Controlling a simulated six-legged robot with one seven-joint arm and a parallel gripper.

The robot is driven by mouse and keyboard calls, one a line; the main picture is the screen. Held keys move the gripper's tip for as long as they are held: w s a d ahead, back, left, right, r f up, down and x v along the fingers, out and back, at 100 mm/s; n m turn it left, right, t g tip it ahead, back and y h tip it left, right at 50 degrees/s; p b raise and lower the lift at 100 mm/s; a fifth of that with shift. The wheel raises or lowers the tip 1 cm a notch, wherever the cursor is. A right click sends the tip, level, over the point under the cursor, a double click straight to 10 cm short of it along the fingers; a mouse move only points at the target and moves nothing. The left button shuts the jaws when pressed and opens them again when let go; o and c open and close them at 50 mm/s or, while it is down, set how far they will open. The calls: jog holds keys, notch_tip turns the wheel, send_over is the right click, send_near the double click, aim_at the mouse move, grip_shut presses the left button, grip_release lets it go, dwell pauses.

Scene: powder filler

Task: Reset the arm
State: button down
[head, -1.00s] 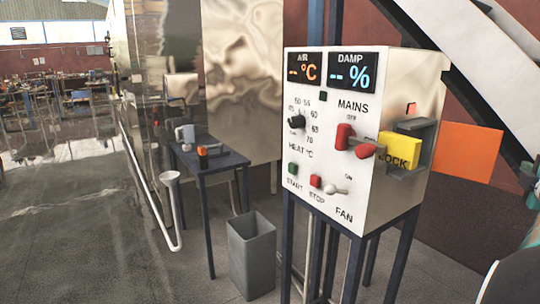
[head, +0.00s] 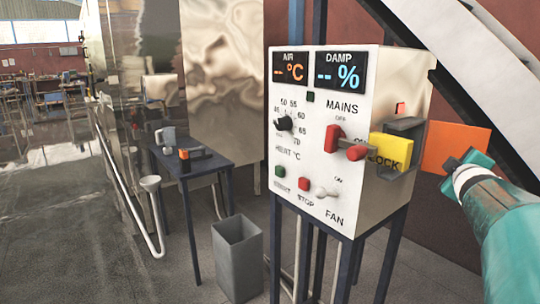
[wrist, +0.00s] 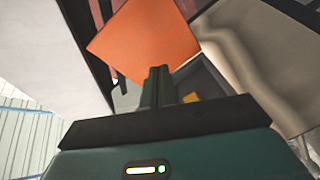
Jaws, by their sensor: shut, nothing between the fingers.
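My arm comes in from the right edge of the head view. My gripper (head: 468,162) is at its end, in front of the lower right part of an orange square panel (head: 440,145). In the wrist view my gripper (wrist: 158,75) shows its dark fingers together with nothing between them. The orange panel (wrist: 145,40) fills the top middle there, just beyond the fingertips. I cannot tell whether they touch it. The white control box (head: 350,190) stands to the left of my gripper, with clear space between them in the head view.
The box carries a red MAINS handle (head: 345,145), a yellow LOCK block (head: 390,150) in a grey bracket, and a FAN switch (head: 325,193). A grey bin (head: 237,260) and a small dark table (head: 200,165) stand left. A pale diagonal beam (head: 450,50) runs behind.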

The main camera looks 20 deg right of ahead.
jog(key=a+f+m+g+y, duration=0.1)
jog(key=a+f+m+y, duration=0.3)
jog(key=a, duration=1.2)
jog(key=s+a+f+g+y, duration=0.2)
jog(key=s+a+f, duration=0.2)
jog(key=a, duration=0.6)
jog(key=s+a+f+g+y, duration=0.2)
jog(key=s+a+f, duration=0.3)
jog(key=a, duration=0.5)
jog(key=s+a+f+g+y, duration=0.2)
jog(key=s+a+f+y, duration=0.1)
jog(key=a+f, duration=0.4)
jog(key=s+a, duration=0.1)
jog(key=a, duration=0.1)
jog(key=shift+s+a+m, duration=0.25)
jog(key=shift+a+m, duration=0.05)
jog(key=shift+a, duration=0.1)
